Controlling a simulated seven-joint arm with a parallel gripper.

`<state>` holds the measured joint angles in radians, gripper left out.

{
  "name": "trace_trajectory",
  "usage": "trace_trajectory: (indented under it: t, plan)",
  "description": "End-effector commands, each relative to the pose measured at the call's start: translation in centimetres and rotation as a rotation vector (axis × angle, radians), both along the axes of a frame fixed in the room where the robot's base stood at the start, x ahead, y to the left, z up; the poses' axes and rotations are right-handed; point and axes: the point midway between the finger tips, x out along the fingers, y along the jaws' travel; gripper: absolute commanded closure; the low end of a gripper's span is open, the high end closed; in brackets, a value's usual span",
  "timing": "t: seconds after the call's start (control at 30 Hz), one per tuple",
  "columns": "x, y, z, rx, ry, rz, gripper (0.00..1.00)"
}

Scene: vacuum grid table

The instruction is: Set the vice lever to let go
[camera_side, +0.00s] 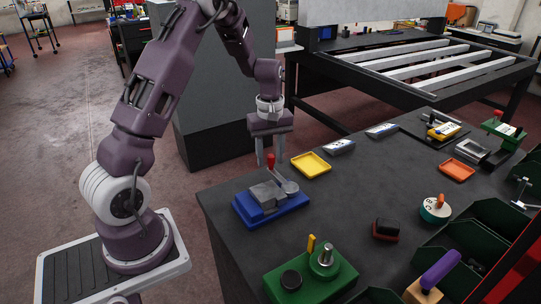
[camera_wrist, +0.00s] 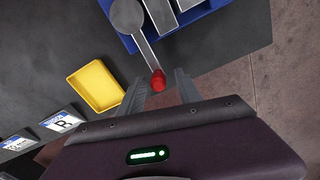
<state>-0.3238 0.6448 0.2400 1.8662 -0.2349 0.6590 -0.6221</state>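The vice (camera_side: 268,197) has grey metal jaws on a blue base and sits at the near left corner of the dark table. Its lever ends in a red knob (camera_side: 270,160) and rises from a round grey hub (camera_side: 289,187). The wrist view shows the lever (camera_wrist: 149,52) running from the hub (camera_wrist: 127,16) to the red knob (camera_wrist: 158,81). My gripper (camera_side: 270,165) points down over the vice, its fingers apart. In the wrist view my gripper (camera_wrist: 160,78) has one finger on each side of the knob, with visible gaps.
A yellow tray (camera_side: 311,165) lies right of the vice, with labelled blocks (camera_side: 338,146) beyond. A green fixture (camera_side: 312,275) with a metal post stands at the near edge. An orange tray (camera_side: 457,170) and green bins (camera_side: 480,225) are at the right.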

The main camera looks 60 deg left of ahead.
Motion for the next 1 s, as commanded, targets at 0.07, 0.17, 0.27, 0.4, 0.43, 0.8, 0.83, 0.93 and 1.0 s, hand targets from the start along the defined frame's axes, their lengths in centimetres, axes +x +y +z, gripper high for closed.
trace_trajectory:
  t: [0.07,0.17,0.27,0.4,0.43,0.8,0.83,0.93,1.0]
  plan:
    - [0.0,0.0,0.0,0.0,0.0,-0.001,0.59]
    - [0.1,0.0,0.1,0.001,-0.001,-0.001,0.59]
    - [0.2,0.0,1.3,0.002,-0.005,-0.002,0.59]
    - [0.1,0.0,4.4,0.002,-0.005,-0.001,0.59]
    - [0.1,0.0,5.0,0.002,-0.005,-0.001,0.59]
    - [0.0,0.0,7.1,0.0,0.0,0.0,0.59]
    - [0.0,0.0,7.1,0.0,0.0,0.0,0.59]
    - [-0.1,-0.5,7.7,-0.002,-0.011,-0.021,0.59]
    - [-0.8,-2.4,10.0,-0.003,-0.05,-0.101,0.59]
